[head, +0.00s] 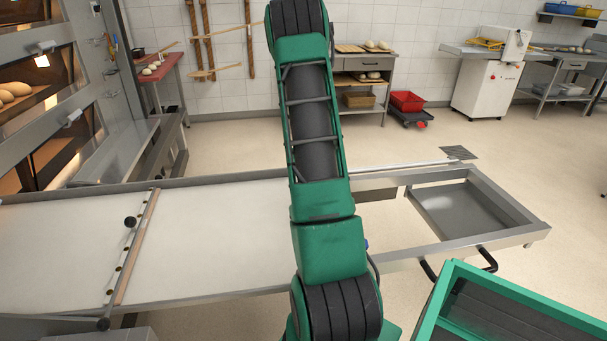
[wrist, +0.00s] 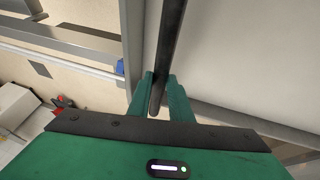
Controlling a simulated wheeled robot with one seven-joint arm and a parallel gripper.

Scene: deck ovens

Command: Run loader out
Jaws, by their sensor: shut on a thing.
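The loader (head: 427,255) is a long, low metal frame with a pale belt (head: 225,225), running across the head view beside the oven at left. A crossbar with a wooden strip and black knobs (head: 137,250) lies across the belt's left part. I cannot tell which part of the loader this rod is. The pale belt (wrist: 245,45) also shows there. My gripper is out of the head view.
The deck oven (head: 40,100) with bread inside stands at left. A rack (head: 365,80) with loaves, a red crate (head: 407,101) and a white machine (head: 487,90) stand along the back wall.

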